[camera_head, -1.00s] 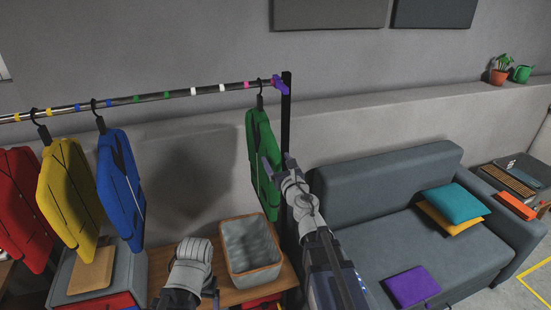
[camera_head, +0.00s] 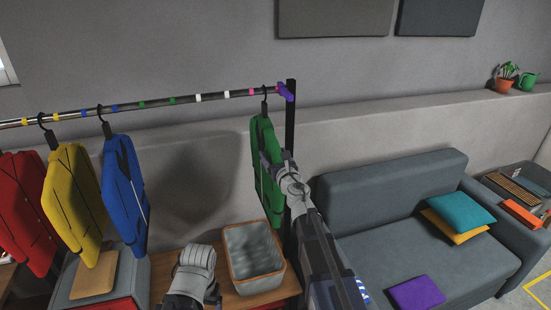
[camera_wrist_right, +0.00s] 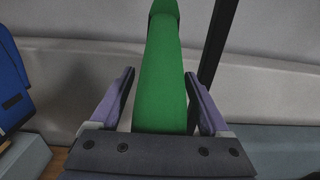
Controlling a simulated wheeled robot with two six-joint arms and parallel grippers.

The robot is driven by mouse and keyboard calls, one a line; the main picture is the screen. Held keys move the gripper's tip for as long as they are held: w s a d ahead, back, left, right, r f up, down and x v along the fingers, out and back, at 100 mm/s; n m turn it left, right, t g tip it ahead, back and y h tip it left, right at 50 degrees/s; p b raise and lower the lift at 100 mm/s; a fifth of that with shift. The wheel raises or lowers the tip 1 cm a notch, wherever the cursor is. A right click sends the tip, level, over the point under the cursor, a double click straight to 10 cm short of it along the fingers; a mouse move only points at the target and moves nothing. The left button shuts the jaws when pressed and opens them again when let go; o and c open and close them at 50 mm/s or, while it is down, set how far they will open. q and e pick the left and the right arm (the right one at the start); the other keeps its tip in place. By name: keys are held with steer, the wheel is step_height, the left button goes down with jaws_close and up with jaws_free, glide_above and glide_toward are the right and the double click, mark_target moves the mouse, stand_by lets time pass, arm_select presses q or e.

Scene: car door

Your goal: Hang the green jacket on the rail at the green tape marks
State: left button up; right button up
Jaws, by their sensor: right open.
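The green jacket (camera_head: 266,160) hangs from its hook at the right end of the rail (camera_head: 210,97), between the pink mark and the purple end piece. The green tape marks (camera_head: 157,102) are further left along the rail, between the blue and white marks. My right gripper (camera_head: 272,165) is at the jacket's right side. In the right wrist view my right gripper (camera_wrist_right: 160,95) is open, with its two fingers on either side of the green jacket (camera_wrist_right: 160,75). My left arm (camera_head: 192,275) shows at the bottom; its fingers are not clearly visible.
A blue jacket (camera_head: 124,190), a yellow jacket (camera_head: 72,200) and a red jacket (camera_head: 22,210) hang on the left. A grey bin (camera_head: 254,252) stands below the green jacket. The black post (camera_head: 290,130) is right beside it. A sofa (camera_head: 390,205) stands on the right.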

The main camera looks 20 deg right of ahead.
steer(key=shift+c, duration=0.2)
jaws_close()
stand_by(0.3)
stand_by(0.4)
steer(key=shift+r+p, duration=0.35)
steer(key=shift+p, duration=0.05)
